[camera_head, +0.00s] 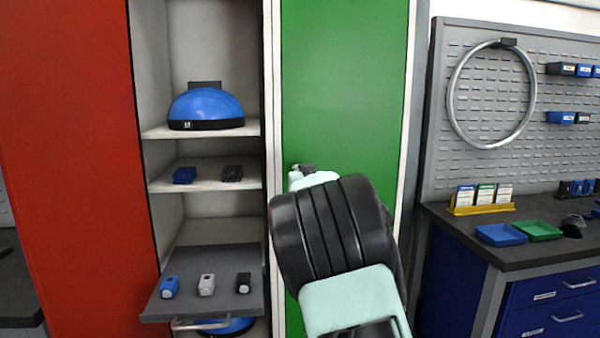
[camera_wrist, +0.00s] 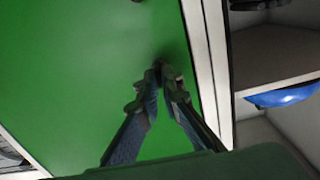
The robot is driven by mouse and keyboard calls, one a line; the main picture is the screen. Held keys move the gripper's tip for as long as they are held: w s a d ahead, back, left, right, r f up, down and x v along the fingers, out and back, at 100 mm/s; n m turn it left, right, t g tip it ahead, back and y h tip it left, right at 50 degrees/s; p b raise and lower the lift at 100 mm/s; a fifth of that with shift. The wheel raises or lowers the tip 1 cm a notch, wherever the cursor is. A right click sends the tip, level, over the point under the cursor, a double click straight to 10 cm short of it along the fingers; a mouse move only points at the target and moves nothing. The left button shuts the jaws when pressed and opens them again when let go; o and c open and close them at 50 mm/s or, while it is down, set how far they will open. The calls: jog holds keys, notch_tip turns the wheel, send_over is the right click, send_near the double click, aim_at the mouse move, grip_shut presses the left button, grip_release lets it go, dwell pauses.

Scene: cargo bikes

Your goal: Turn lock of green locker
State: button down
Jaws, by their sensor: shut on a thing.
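The green locker door (camera_head: 345,90) is closed and stands upright in the middle of the head view. It also fills the left part of the wrist view (camera_wrist: 70,70). The lock (camera_wrist: 158,64) is a small dark piece near the door's edge, mostly hidden by my fingertips. My gripper (camera_wrist: 161,78) has its two fingers drawn together at the lock, shut on it. In the head view my arm covers the lower part of the door, and only a bit of my gripper (camera_head: 299,172) shows near the door's left edge.
Open shelves (camera_head: 205,185) with a blue helmet (camera_head: 207,106) stand left of the green door. A grey pull-out tray (camera_head: 190,302) juts out below. A red locker door (camera_head: 70,150) is further left. A dark-topped workbench (camera_head: 545,215) stands at the right.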

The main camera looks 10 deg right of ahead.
jog(key=shift+d+f+m+b, duration=0.1)
jog(key=shift+m+b, duration=2.45)
jog(key=shift+m, duration=1.85)
jog(key=shift+f+m+b, duration=0.1)
jog(key=shift+m+b, duration=2.45)
jog(key=shift+m, duration=1.85)
jog(key=c, duration=2.1)
grip_release()
jog(key=shift+s, duration=0.1)
